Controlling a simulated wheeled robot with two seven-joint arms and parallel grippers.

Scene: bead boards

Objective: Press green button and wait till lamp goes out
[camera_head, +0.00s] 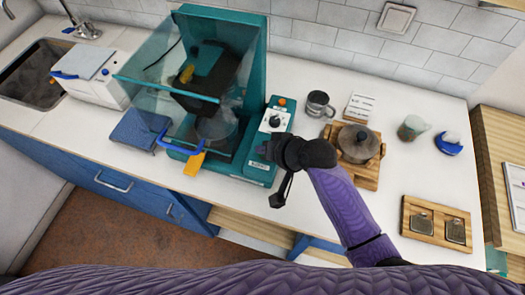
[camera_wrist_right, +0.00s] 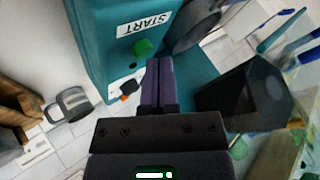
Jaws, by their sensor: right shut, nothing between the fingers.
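A teal machine (camera_head: 262,40) with a clear raised cover stands against the tiled wall. Its control box (camera_head: 282,120) is on its right side, with a white dial (camera_head: 275,119) and a small orange piece (camera_head: 281,101) on top. I cannot tell whether that piece is the lamp or whether it is lit. In the right wrist view, the green button (camera_wrist_right: 142,47) sits on a teal face beside a START label (camera_wrist_right: 144,25). My right gripper (camera_wrist_right: 160,66) is shut and empty, its tips close to the button; contact is unclear.
A metal mug (camera_head: 318,104) and a pot (camera_head: 357,142) on a wooden board stand right of the control box. A wooden tray (camera_head: 409,222) with two glass jars lies at the front right.

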